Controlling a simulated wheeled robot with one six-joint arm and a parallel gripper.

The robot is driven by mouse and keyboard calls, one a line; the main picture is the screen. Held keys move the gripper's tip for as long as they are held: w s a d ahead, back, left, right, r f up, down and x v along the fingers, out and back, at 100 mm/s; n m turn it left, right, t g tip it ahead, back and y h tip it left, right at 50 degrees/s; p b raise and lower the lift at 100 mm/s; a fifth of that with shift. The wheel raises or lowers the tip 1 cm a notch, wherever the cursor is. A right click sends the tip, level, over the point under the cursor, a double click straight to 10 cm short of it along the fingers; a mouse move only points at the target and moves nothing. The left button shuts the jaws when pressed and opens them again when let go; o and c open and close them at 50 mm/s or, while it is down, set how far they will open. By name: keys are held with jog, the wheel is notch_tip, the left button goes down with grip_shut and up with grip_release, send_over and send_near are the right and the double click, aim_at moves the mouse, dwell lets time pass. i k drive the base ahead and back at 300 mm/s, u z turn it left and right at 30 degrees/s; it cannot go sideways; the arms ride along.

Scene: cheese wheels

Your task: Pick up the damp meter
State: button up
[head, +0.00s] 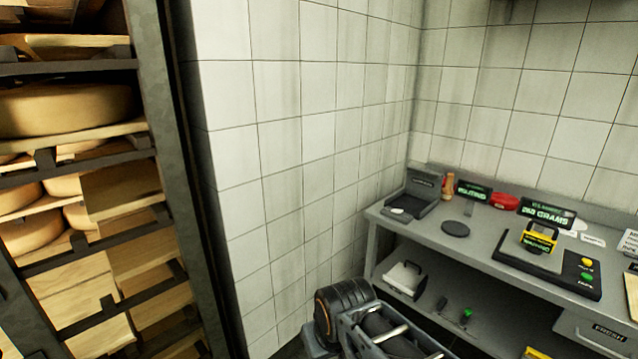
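A small yellow device with a dark face (540,237), which looks like the damp meter, sits on the black scale (520,256) on the grey bench at the right. Its lettering is too small to read surely. Part of my arm shows at the bottom middle, below and left of the bench top. My gripper's fingers are not visible.
The grey bench (440,240) also holds a dark tray-like stand (412,197), a black disc (455,228), a red round item (503,201) and dark signs along the back. A lower shelf carries a white-topped box (404,279). A cheese rack (165,180) stands at the left.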

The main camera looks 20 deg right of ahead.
aim_at(537, 243)
jog(key=z, duration=0.3)
jog(key=i, duration=1.15)
jog(key=z, duration=1.45)
jog(key=i, duration=0.9)
jog(key=z, duration=1.05)
jog(key=i, duration=0.25)
jog(key=z, duration=0.25)
